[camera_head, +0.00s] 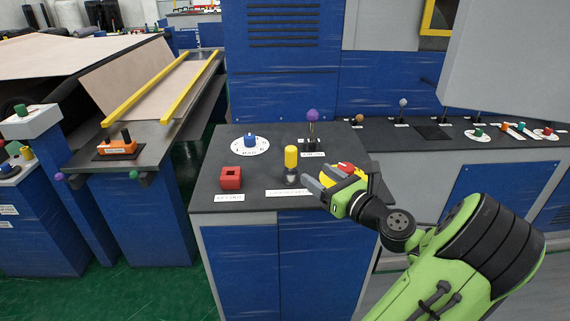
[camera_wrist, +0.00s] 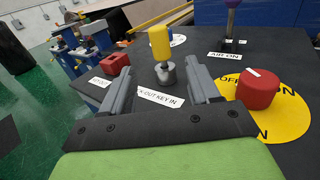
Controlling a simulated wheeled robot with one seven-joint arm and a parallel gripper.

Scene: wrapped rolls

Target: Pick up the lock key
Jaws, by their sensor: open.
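The lock key has a yellow handle (camera_head: 291,157) and stands upright in a grey metal lock on the dark panel top. It also shows in the wrist view (camera_wrist: 160,42), above a label reading "OUT KEY IN". My gripper (camera_head: 318,184) is close to the key, on its right in the head view. In the wrist view my gripper (camera_wrist: 163,84) is open, with the key standing beyond and between its two grey fingers. The fingers do not appear to touch the key. Nothing is held.
A red block (camera_head: 231,178) sits left of the key, and a blue dial (camera_head: 249,141) behind it. A purple-knobbed lever (camera_head: 312,116) stands behind right. The panel's front edge is near.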

